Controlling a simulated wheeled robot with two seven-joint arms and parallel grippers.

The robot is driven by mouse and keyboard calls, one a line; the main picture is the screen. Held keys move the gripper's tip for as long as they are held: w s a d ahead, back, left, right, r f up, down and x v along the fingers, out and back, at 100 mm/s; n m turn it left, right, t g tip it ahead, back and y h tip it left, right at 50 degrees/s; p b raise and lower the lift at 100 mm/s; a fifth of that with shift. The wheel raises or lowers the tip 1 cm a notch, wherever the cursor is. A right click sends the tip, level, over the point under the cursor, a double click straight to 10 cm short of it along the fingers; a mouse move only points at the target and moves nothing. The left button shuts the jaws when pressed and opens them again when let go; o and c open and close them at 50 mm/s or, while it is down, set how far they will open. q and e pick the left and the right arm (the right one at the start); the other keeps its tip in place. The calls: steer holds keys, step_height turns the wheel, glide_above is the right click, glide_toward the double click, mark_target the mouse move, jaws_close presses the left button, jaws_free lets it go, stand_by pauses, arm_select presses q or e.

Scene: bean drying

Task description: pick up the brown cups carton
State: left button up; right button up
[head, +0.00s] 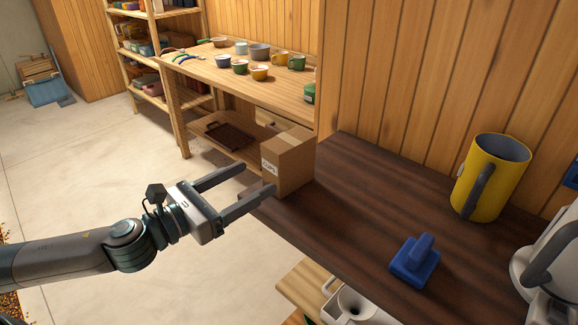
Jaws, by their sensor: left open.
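The brown cups carton (293,165) stands upright on the far left corner of the dark wooden counter, with a white label on its left face. My left gripper (259,178) comes in from the left in the head view. Its two fingers are spread apart with nothing between them. The fingertips point toward the carton, and the nearer one appears close to the carton's lower left side. I cannot tell whether it touches. My right gripper is not in view.
A yellow mug (483,190), a blue tamper-like object (414,261) and a partly cut-off white appliance (548,265) are on the dark counter (345,215). Its middle is clear. Behind the carton stands a wooden table (228,75) with several cups. A plank wall borders the counter.

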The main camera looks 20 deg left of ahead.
mark_target(270, 168)
arm_select(q)
steer(key=shift+b+x, duration=0.75)
steer(key=shift+w+d, duration=0.1)
steer(key=shift+w, duration=0.1)
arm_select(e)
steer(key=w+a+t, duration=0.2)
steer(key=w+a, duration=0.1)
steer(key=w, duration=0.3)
arm_select(q)
steer(key=shift+p+x, duration=0.3)
steer(key=shift+x, duration=0.7)
steer(key=p+x, duration=0.1)
steer(key=x, duration=0.1)
steer(key=shift+w+r, duration=0.1)
steer(key=shift+w, duration=0.15)
steer(key=shift+d, duration=0.1)
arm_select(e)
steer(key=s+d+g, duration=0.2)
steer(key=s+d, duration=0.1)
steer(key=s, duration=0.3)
arm_select(q)
steer(key=shift+w, duration=0.2)
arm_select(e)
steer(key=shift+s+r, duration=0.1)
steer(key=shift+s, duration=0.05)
